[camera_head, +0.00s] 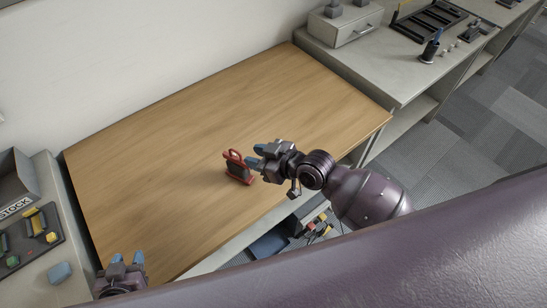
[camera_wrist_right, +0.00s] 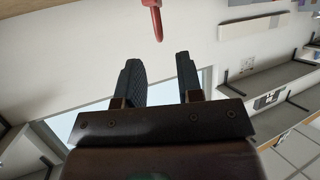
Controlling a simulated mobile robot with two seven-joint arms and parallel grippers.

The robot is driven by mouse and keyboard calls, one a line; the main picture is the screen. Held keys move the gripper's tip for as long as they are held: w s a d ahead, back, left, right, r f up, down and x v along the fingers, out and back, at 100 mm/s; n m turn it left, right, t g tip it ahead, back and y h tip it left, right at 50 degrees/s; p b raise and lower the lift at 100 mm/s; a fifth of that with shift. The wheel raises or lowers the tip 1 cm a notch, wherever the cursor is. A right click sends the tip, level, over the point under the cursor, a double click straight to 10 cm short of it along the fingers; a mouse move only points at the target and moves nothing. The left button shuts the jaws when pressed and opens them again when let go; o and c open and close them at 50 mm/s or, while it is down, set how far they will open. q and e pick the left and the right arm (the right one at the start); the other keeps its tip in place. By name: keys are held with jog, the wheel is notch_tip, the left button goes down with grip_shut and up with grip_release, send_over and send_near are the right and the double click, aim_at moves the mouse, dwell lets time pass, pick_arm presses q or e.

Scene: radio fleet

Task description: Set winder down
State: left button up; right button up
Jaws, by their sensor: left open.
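The winder (camera_head: 238,170), a small red piece with a loop handle and a dark body, stands upright on the wooden table near its front edge. My right gripper (camera_head: 257,156) is just to its right, with its blue fingertips pointing at the winder. In the right wrist view the fingers (camera_wrist_right: 156,58) are apart with nothing between them. A red part of the winder (camera_wrist_right: 153,20) shows beyond the fingertips. My left gripper (camera_head: 126,260) is open and empty at the table's front left corner.
The wooden tabletop (camera_head: 190,125) is otherwise clear. A grey counter on the left holds a STOCK bin (camera_head: 15,185) and a tray of small parts (camera_head: 30,240). The counter at the back right holds a drawer box (camera_head: 345,25) and a black rack (camera_head: 430,20).

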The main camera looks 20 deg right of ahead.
jog(key=v, duration=0.5)
jog(key=shift+s+d+r, duration=0.15)
jog(key=shift+s+d, duration=0.05)
jog(key=s+d+f+m+t+h, duration=0.1)
jog(key=s+d+f+m+h, duration=0.3)
jog(key=d, duration=0.4)
jog(key=s+d+f+m+t+h, duration=0.1)
jog(key=s+d+f+m+h, duration=0.3)
jog(key=s+d+f+h, duration=0.1)
jog(key=s+d+f, duration=0.1)
jog(key=s+d, duration=0.1)
jog(key=d, duration=0.1)
jog(key=shift+s+d+h, duration=0.15)
jog(key=shift+s+h, duration=0.15)
jog(key=shift+h, duration=0.1)
